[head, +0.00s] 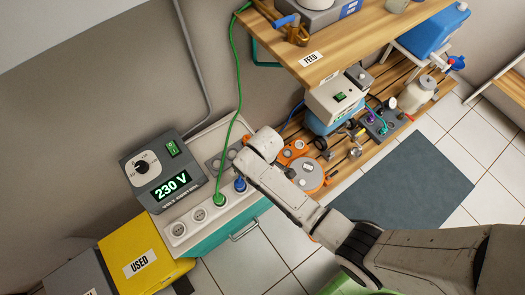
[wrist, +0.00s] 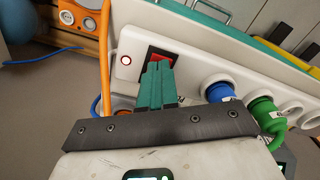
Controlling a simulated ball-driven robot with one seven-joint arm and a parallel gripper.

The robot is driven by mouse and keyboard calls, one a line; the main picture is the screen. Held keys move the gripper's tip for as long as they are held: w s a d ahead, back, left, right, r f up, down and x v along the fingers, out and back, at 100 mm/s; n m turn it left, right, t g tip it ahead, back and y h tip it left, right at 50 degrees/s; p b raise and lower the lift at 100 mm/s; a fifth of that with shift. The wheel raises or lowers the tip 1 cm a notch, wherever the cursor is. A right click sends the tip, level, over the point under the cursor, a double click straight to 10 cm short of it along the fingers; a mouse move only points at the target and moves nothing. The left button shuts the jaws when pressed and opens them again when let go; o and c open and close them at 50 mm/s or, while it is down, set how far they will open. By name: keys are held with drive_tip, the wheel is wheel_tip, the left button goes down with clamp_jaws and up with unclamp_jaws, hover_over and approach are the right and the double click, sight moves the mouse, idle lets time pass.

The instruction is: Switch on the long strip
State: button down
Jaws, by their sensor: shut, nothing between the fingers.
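The long strip is a white socket strip (head: 205,213) on top of a teal-fronted cabinet; in the wrist view (wrist: 192,60) it runs from upper left to lower right. It carries a blue plug (wrist: 220,92) and a green plug (wrist: 262,112). Near one end is a red rocker switch (wrist: 160,52) in a dark frame, beside a small round red-rimmed lamp (wrist: 126,60) with a pale centre. My gripper (wrist: 160,68) is shut and empty, its teal fingertips over the switch and partly hiding it. I cannot tell whether they touch. In the head view my arm hides the switch end.
A voltage box (head: 160,172) reading 230 V stands beside the strip. A green cable (head: 232,75) rises from the green plug. An orange cable (wrist: 105,60) passes close to my fingers. A wooden shelf (head: 350,40) marked FEED overhangs. A yellow bin (head: 140,250) is at lower left.

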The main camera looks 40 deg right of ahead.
wheel_tip(320, 180, up, 7)
drive_tip(key=p, duration=0.6)
drive_tip(key=shift+f+p, duration=0.15)
drive_tip(key=shift+p, duration=0.15)
drive_tip(key=s+d+r+m, duration=0.3)
drive_tip(key=s+d+r, duration=0.1)
drive_tip(key=s+r, duration=0.4)
drive_tip(key=s+d+r+m+t, duration=0.1)
drive_tip(key=s+d+r+m, duration=0.2)
drive_tip(key=s+r, duration=0.5)
wheel_tip(320, 180, up, 2)
drive_tip(key=shift+s+d, duration=0.25)
drive_tip(key=shift+d, duration=0.15)
drive_tip(key=shift+d, duration=0.15)
